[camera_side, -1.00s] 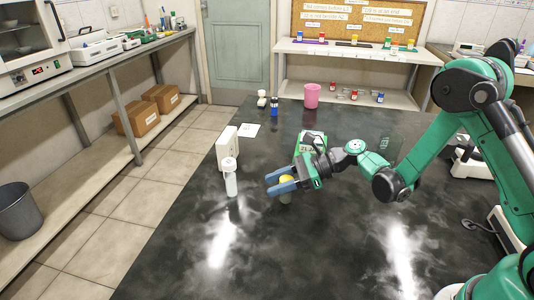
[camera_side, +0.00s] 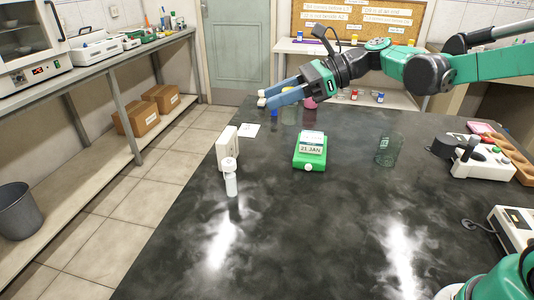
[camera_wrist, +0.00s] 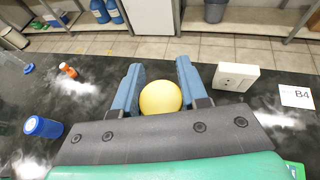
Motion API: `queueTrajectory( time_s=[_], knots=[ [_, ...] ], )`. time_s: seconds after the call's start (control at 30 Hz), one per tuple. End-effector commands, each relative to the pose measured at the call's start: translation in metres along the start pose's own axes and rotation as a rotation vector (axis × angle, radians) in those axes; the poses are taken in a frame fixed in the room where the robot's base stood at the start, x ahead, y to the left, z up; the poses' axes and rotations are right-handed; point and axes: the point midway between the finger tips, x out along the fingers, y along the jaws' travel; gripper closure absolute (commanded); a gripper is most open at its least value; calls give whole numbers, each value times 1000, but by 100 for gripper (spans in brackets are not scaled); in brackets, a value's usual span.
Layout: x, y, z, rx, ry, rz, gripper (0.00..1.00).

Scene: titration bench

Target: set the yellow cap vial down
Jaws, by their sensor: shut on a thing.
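The yellow cap vial shows its round yellow cap (camera_wrist: 160,97) between the two blue fingers of my gripper (camera_wrist: 159,84) in the wrist view. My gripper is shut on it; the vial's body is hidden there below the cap. In the side view my gripper (camera_side: 285,92) is raised over the far part of the black bench.
The card reads B4 in the wrist view (camera_wrist: 297,96). The front bench is clear.

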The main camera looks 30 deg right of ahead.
Motion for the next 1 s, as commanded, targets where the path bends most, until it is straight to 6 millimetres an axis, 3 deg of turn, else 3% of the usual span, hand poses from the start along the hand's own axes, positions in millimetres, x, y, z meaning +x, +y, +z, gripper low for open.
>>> queueTrajectory(
  time_s=[0.13,0.27,0.5,0.67,0.83,1.0],
  knots=[
    [20,8,16,-27,0,65,100],
    [66,31,38,-80,0,196,100],
    [151,102,74,-185,0,451,100],
    [180,139,85,-226,1,551,100],
    [194,152,79,-240,1,585,100],
    [211,152,39,-240,1,586,100]
  ],
)
